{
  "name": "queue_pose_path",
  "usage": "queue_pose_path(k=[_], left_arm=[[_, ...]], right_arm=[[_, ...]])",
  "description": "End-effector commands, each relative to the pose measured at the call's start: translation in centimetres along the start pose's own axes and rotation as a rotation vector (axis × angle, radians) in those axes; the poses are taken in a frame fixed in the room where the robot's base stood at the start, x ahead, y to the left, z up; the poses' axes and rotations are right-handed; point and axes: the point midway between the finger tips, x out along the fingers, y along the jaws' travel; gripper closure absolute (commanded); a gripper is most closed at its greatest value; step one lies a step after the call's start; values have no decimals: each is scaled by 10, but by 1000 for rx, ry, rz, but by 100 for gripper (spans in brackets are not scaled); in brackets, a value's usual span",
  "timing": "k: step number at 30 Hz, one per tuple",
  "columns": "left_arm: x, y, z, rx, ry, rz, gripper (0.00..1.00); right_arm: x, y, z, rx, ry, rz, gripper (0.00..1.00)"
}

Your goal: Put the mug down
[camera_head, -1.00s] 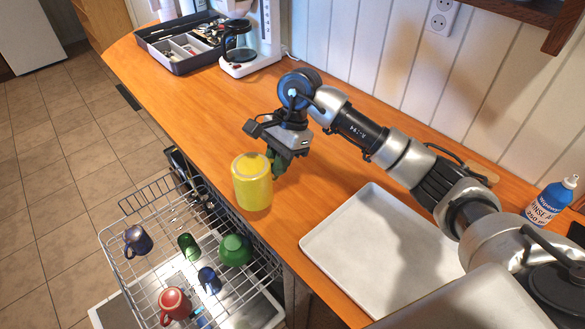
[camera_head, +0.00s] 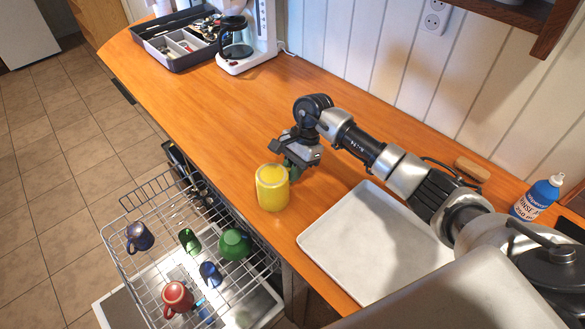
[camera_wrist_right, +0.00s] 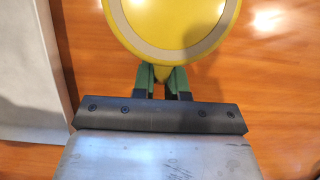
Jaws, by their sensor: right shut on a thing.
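The yellow mug (camera_head: 272,188) is upside down, its base ring facing up, near the front edge of the wooden counter (camera_head: 215,125). My right gripper (camera_head: 291,172) is shut on the mug from its right and far side. In the right wrist view the green fingertips (camera_wrist_right: 163,80) close on the handle side of the mug (camera_wrist_right: 170,20). I cannot tell whether its rim touches the counter. My left gripper is not in view.
A white tray (camera_head: 335,228) lies right of the mug. The open dishwasher rack (camera_head: 160,275) with several cups stands below the counter edge. A coffee maker (camera_head: 240,66) and a cutlery tray (camera_head: 160,58) stand at the back. A rinse bottle (camera_head: 538,198) is at the right.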

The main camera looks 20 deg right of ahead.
Motion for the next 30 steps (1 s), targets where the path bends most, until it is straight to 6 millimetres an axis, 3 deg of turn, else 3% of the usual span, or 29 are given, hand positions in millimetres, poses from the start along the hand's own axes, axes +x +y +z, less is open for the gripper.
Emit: queue_pose_path(k=[2, 3, 8, 20, 30], left_arm=[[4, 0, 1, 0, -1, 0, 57], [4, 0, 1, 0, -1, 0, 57], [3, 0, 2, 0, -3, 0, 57], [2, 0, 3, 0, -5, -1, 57], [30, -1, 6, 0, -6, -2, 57]], right_arm=[[2, 0, -1, -1, 0, -1, 100], [3, 0, -1, 0, 0, 0, 85], [2, 0, -1, 0, 0, 0, 61], [-5, 0, -1, 0, 2, -2, 61], [-73, -1, -2, -1, 5, -6, 61]])
